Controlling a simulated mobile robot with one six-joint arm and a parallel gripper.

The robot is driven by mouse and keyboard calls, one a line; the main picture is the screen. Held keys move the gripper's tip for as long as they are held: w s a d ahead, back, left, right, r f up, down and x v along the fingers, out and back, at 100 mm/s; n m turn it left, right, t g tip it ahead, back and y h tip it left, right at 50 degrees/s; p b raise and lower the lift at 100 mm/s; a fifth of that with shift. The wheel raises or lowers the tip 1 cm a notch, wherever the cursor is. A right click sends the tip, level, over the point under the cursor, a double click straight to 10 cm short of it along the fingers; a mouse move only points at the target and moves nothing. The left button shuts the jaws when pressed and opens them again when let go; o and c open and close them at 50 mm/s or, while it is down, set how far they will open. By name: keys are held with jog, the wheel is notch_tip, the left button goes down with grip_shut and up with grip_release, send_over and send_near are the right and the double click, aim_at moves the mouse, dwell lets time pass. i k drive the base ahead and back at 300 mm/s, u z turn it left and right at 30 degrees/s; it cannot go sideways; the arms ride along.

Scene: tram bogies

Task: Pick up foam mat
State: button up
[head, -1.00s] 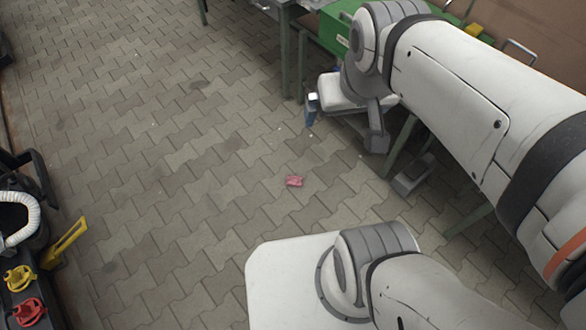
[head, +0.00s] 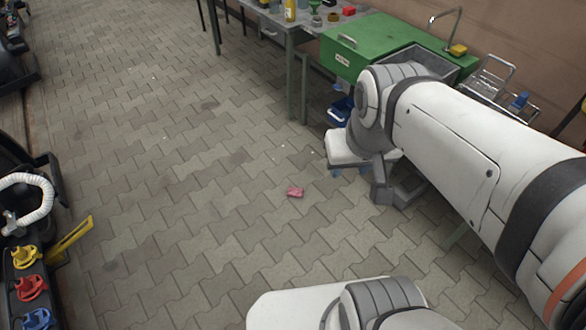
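I cannot make out a foam mat for certain in the head view. A small pink-red piece (head: 295,192) lies flat on the paved floor near the middle; it is too small to tell what it is. My arm reaches in from the right, and its grey end part, my gripper (head: 383,184), points down to the right of the pink piece, apart from it. The fingers are not clear enough to show whether they are open or shut.
A workbench with a green sink unit (head: 375,48) stands at the back right, with several small items on its grey top. Blue things (head: 342,106) show beneath it. A rack with coloured knobs (head: 30,287) and a white hose (head: 37,190) is at the left.

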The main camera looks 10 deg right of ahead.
aim_at(294, 192)
jog(key=u, duration=0.25)
jog(key=k, duration=0.3)
jog(key=z, duration=1)
jog(key=i, duration=2.35)
jog(key=u, duration=0.75)
